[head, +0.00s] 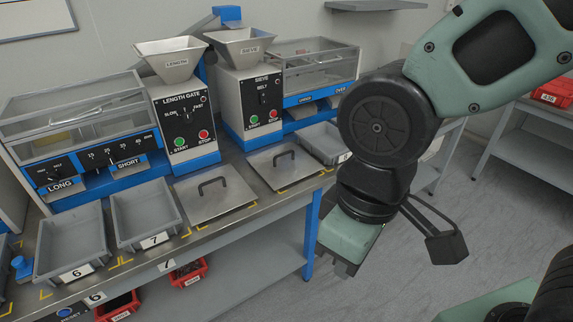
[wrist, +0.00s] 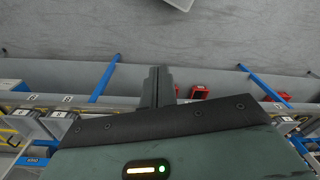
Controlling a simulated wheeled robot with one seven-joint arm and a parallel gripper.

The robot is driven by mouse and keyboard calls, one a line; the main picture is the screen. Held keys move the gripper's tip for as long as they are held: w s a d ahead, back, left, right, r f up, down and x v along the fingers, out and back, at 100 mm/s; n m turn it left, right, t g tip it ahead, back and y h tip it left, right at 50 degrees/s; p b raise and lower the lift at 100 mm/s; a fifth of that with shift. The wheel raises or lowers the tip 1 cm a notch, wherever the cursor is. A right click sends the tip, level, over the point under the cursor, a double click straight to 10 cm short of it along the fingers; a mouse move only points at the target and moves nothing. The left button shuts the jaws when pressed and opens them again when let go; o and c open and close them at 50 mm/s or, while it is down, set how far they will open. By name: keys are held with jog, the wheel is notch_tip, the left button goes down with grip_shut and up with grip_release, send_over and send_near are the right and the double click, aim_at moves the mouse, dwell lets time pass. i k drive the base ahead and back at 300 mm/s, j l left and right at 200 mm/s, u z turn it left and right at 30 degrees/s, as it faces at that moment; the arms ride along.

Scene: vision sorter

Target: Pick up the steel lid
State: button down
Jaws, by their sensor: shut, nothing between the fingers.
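Two flat steel lids with black handles lie on the bench in the head view. One lid (head: 228,203) is in front of the length gate machine. The other lid (head: 296,175) is to its right, in front of the sieve machine. My gripper (head: 338,268) hangs to the right of the bench end, lower in the picture and apart from both lids. In the wrist view its fingers (wrist: 158,75) are together and empty. I cannot make out a lid in the wrist view.
Grey trays numbered 6 (head: 72,268) and 7 (head: 160,240) stand left of the lids. Another grey tray (head: 322,153) is at the bench's right end. Red bins (head: 187,275) sit on the shelf below. Open floor (head: 270,300) lies right of the bench.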

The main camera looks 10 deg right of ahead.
aim_at(281, 166)
jog(key=i+j+z, duration=0.45)
jog(key=i, duration=0.3)
jog(key=i+j+z, duration=0.4)
jog(key=i+j, duration=0.25)
jog(key=j, duration=0.2)
